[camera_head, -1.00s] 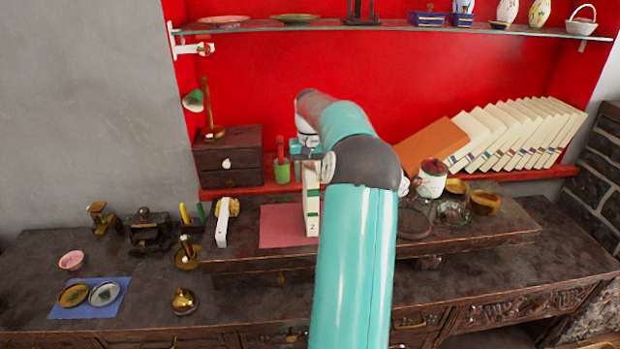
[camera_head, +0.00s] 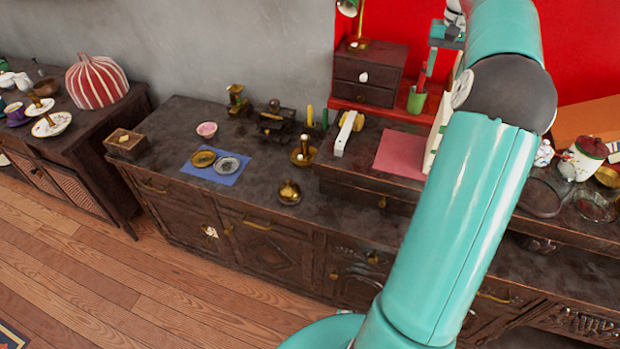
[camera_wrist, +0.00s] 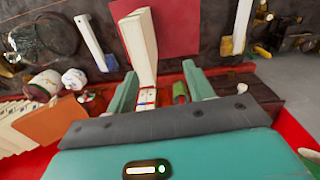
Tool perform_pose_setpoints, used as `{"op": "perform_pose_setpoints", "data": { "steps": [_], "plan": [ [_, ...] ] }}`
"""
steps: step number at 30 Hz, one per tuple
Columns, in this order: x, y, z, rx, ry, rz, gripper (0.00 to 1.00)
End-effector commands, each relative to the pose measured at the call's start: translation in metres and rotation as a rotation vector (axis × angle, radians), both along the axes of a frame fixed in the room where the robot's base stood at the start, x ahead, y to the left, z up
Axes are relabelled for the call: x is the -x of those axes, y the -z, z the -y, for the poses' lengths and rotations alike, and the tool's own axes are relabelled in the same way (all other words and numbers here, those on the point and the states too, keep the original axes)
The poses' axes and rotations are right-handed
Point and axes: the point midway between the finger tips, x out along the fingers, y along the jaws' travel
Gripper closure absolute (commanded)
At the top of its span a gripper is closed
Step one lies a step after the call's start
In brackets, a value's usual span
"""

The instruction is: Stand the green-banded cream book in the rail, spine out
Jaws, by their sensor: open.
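My gripper (camera_wrist: 160,69) is open in the wrist view, its two teal fingers apart. A cream block of book form (camera_wrist: 139,40) reaches between them, closer to the left finger, with small coloured marks at its near end. I cannot tell if it is one book or more. In the head view the cream book (camera_head: 433,143) stands upright beside the pink mat (camera_head: 402,152), mostly hidden by my arm. Two white bars (camera_wrist: 90,42) (camera_wrist: 241,25) lie either side of the mat in the wrist view; one also shows in the head view (camera_head: 345,132). Which part is the rail is unclear.
A green cup (camera_head: 416,100) with a red item stands close behind the book, by a small drawer chest (camera_head: 369,74). Jars and glass dishes (camera_head: 594,204) lie to the right. A blue mat (camera_head: 216,166) with two dishes is at left.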

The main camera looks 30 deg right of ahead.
Motion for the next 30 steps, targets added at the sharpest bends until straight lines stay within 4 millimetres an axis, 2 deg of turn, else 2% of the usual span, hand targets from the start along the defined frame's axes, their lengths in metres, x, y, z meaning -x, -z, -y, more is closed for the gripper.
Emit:
{"op": "perform_pose_setpoints", "data": {
  "steps": [1,5,9,11,15,21,27,30],
  "plan": [
    [-0.013,-0.011,-0.030,0.021,-0.047,0.003,0.47],
    [-0.034,-0.031,-0.109,0.082,-0.164,0.019,0.47],
    [-0.036,-0.043,-0.192,0.138,-0.280,0.050,0.47],
    [-0.032,-0.046,-0.226,0.158,-0.327,0.070,0.47],
    [-0.010,-0.046,-0.297,0.194,-0.427,0.123,0.47],
    [0.039,-0.031,-0.380,0.219,-0.557,0.223,0.47],
    [0.099,0.004,-0.441,0.207,-0.679,0.342,0.47],
    [0.124,0.025,-0.461,0.188,-0.727,0.397,0.47]
  ]
}}
